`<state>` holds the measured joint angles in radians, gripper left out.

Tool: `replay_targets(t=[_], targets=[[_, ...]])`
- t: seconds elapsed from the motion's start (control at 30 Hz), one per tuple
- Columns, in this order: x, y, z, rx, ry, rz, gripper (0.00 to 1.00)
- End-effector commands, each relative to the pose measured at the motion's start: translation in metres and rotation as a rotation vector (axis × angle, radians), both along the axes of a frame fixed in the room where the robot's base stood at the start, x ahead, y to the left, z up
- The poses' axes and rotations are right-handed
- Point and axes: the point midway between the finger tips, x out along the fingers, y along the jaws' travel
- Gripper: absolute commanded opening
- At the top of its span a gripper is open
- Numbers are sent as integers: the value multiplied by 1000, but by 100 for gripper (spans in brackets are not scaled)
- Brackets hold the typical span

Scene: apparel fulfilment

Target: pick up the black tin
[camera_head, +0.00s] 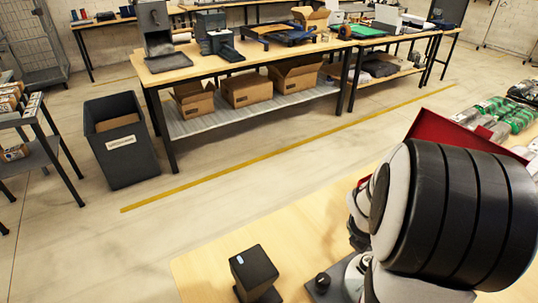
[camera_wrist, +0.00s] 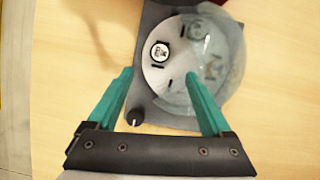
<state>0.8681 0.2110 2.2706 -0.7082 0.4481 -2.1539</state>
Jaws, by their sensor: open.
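No black tin can be made out for certain. Some small dark items (camera_head: 522,92) lie at the far right edge in the head view, too small to identify. My gripper (camera_wrist: 158,76) is open and empty in the wrist view, its two teal fingers apart over a white round base on a dark grey plate. Nothing is between the fingers that I can tell is a tin. In the head view my large black and white arm link hides the gripper and part of the table.
A black box-shaped device (camera_head: 254,272) stands on the wooden table (camera_head: 215,262). A small black knob (camera_head: 322,281) is near it. A red container (camera_head: 450,130) and green packs (camera_head: 520,121) lie right. A grey bin (camera_head: 122,150) stands on the floor.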

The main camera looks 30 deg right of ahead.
Motion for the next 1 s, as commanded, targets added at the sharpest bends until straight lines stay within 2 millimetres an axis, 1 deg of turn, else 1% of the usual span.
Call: replay_targets(t=[0.03, 0.1, 0.2, 0.33, 0.5, 0.63, 0.87, 0.97, 1.0], targets=[[-1, -4, -15, 6, 5, -1, 84], [0, -11, -31, 7, 4, -1, 84], [2, -18, -48, 4, 2, -3, 84], [3, -24, -60, 3, -1, -3, 84], [4, -36, -89, 6, 1, -3, 84], [5, -41, -100, 4, -3, -3, 84], [5, -42, -102, 4, -5, -4, 84], [5, -42, -102, 4, -5, -4, 68], [5, -42, -102, 3, -4, -5, 61]])
